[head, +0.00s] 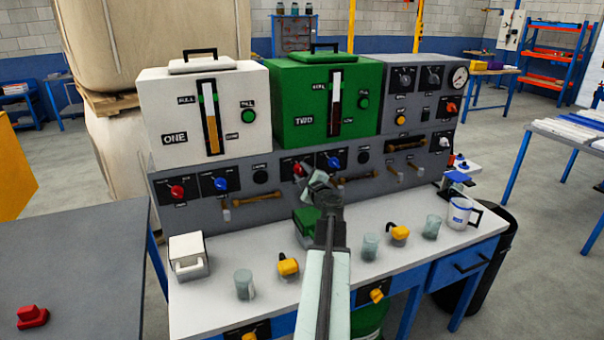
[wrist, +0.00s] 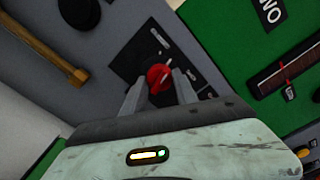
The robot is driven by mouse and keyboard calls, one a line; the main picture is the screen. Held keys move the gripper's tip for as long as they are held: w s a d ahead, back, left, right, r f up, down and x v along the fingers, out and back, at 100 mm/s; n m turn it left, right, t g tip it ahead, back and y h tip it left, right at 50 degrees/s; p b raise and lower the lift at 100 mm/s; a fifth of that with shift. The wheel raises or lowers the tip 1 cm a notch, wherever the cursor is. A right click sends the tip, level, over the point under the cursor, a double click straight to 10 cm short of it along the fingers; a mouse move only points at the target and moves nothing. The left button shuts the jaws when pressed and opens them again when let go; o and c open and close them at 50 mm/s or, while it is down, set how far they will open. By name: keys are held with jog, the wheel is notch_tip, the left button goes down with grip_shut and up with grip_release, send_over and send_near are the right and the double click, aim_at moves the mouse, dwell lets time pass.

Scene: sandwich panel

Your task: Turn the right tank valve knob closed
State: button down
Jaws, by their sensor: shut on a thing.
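The green tank marked TWO (head: 300,95) is the right one of two tanks on the bench. Below it, a red valve knob (head: 298,169) sits on a black plate on the grey panel, with a blue knob (head: 334,161) to its right. My gripper (head: 312,178) reaches the panel at the red knob and partly covers the plate. In the wrist view the red knob (wrist: 158,78) lies between the two fingers (wrist: 160,88), which are shut on it. The knob's white pointer mark shows faintly; its exact setting is hard to read.
The white tank marked ONE (head: 203,110) stands at left, with its red (head: 177,191) and blue (head: 220,183) knobs below. Wooden handles (head: 258,198) stick out of the panel. Cups and yellow valves stand on the white bench top (head: 215,310). A mug (head: 460,213) stands at right.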

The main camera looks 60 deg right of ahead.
jog(key=n, duration=0.6)
dwell(0.6)
jog(key=c, duration=0.9)
grip_release()
jog(key=shift+c, duration=0.2)
jog(key=v, duration=0.8)
